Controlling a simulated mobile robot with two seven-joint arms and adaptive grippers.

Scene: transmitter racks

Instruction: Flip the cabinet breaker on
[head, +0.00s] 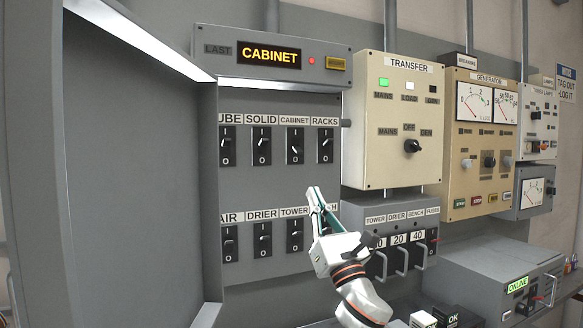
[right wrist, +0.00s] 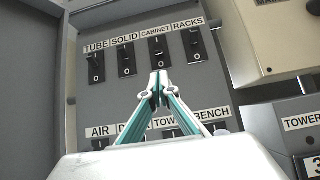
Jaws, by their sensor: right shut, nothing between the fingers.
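The cabinet breaker (head: 295,145) is a black switch under the CABINET label, third in the upper row of the grey panel. It also shows in the right wrist view (right wrist: 159,49), with its lower part close behind my fingertips in the picture. In the head view the tips are below and slightly right of the cabinet breaker, with no contact visible. In the right wrist view the closed fingers (right wrist: 159,78) are central. My left gripper is not in view.
The TUBE, SOLID and RACKS breakers (head: 325,144) share the upper row. A lower row includes the DRIER breaker (head: 263,239); my gripper partly hides this row. The open cabinet door (head: 135,170) stands left. The TRANSFER box (head: 400,125) and fuse handles (head: 401,258) are right.

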